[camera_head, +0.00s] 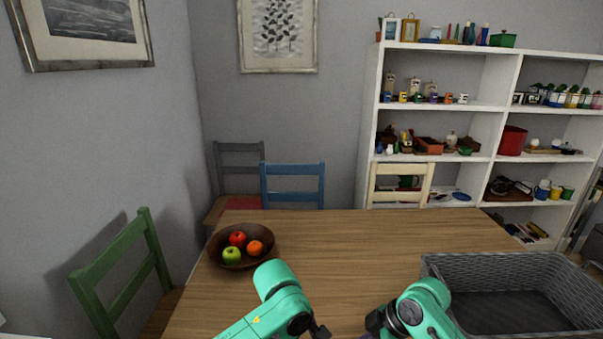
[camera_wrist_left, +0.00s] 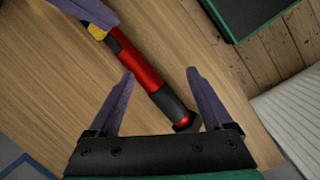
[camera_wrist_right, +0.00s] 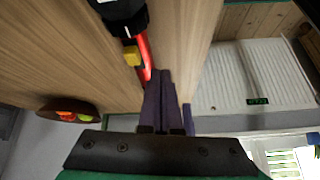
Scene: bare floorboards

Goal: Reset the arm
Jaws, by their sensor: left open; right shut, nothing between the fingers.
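A red and black flashlight (camera_wrist_left: 142,68) with a yellow switch shows against the wooden tabletop in the left wrist view. My left gripper (camera_wrist_left: 163,88) is open, and the flashlight's black tail end lies near its right fingertip. My right gripper (camera_wrist_right: 166,78) is shut and empty, its fingertips close beside the flashlight's red body (camera_wrist_right: 144,55) in the right wrist view. Whether they touch it I cannot tell. In the head view both forearms reach in at the bottom edge; the gripper fingers are mostly cut off and the flashlight is hidden.
A wooden table (camera_head: 350,245) fills the front. A brown bowl (camera_head: 268,240) of fruit stands at left, a grey woven basket (camera_head: 435,262) at right. A green chair (camera_head: 125,280), a blue chair (camera_head: 293,185) and others surround the table. The middle of the tabletop is clear.

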